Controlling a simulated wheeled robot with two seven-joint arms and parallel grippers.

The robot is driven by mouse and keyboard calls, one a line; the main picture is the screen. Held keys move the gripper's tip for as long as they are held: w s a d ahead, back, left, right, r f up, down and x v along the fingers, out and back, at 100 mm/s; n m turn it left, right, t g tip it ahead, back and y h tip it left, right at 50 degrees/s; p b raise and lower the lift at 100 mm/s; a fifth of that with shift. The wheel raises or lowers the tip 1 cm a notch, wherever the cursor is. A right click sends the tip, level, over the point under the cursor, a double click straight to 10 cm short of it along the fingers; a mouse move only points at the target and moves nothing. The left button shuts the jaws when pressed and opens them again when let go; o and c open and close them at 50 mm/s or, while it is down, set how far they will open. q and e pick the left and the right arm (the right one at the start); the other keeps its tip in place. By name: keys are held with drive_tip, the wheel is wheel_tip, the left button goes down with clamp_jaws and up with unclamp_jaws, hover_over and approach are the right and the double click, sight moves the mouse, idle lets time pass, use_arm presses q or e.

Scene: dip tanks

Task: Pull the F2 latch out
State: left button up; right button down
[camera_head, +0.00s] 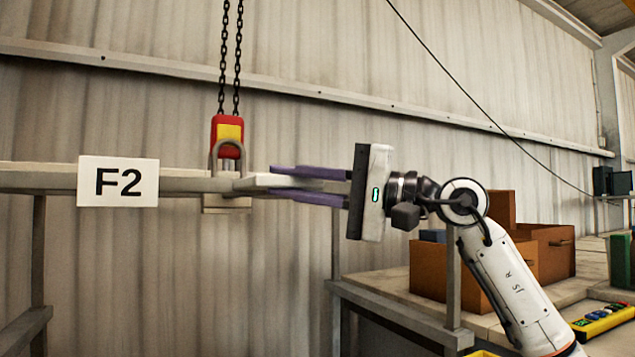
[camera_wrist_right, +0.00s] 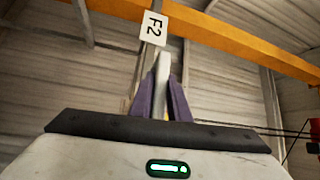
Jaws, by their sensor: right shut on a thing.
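The F2 sign (camera_head: 118,181) is a white plate on a horizontal grey beam (camera_head: 40,180) at the left; it also shows at the top of the right wrist view (camera_wrist_right: 154,27). The latch (camera_head: 262,183) is a pale flat bar beside a metal shackle (camera_head: 226,150), to the right of the sign. My right gripper (camera_head: 300,185) comes from the right with its purple fingers shut on the latch's right end. In the right wrist view the pale latch (camera_wrist_right: 162,72) stands between the two fingers. My left gripper is not in view.
A red and yellow hook block (camera_head: 228,134) hangs on chains above the shackle. A bench at the lower right carries brown boxes (camera_head: 540,250) and a yellow control pendant (camera_head: 604,318). A corrugated wall stands behind.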

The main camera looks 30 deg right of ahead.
drive_tip(key=shift+s, duration=0.2)
drive_tip(key=c, duration=1.7)
unclamp_jaws()
